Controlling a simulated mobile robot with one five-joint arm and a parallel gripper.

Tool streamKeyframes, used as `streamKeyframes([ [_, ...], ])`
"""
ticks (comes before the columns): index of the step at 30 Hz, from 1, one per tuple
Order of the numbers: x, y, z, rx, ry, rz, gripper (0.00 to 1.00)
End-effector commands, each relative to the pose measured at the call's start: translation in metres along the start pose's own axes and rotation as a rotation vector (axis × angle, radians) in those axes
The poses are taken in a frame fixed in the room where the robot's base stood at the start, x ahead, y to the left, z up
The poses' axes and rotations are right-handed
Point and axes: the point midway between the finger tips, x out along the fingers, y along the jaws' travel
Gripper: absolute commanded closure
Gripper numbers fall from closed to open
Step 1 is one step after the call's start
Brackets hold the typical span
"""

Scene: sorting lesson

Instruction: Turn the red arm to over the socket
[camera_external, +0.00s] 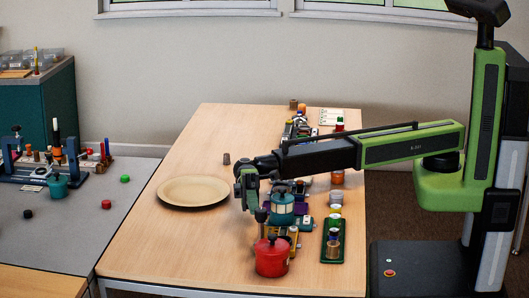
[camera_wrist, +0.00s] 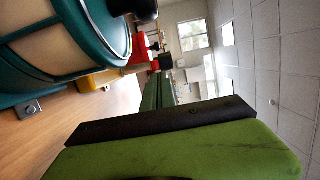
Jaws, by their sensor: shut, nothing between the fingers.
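My gripper (camera_external: 249,200) is shut and empty, hanging just left of a teal-and-cream canister (camera_external: 282,207). In the wrist view its green and black finger (camera_wrist: 165,120) fills the lower part, and the canister (camera_wrist: 45,45) is large and close at the upper left. A red pot-like part (camera_external: 271,258) is at the table's front, below and right of my gripper. A red part with black knobs (camera_wrist: 141,47) shows beyond the canister in the wrist view. I cannot tell which red piece is the arm, and I cannot make out the socket.
A cream plate (camera_external: 193,192) lies left of my gripper. A green tray (camera_external: 331,241) with several small pieces is at the right. More devices stand behind along the wooden table (camera_external: 150,242). The table's front left is clear. A grey side table (camera_external: 75,225) holds other parts.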

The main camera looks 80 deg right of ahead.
Motion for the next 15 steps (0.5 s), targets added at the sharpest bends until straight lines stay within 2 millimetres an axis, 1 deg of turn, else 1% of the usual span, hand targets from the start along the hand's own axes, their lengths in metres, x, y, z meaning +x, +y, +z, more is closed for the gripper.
streamKeyframes([
  [8,0.000,0.000,0.000,0.000,0.000,0.000,1.00],
  [15,-0.001,0.000,0.022,0.000,0.000,0.000,1.00],
])
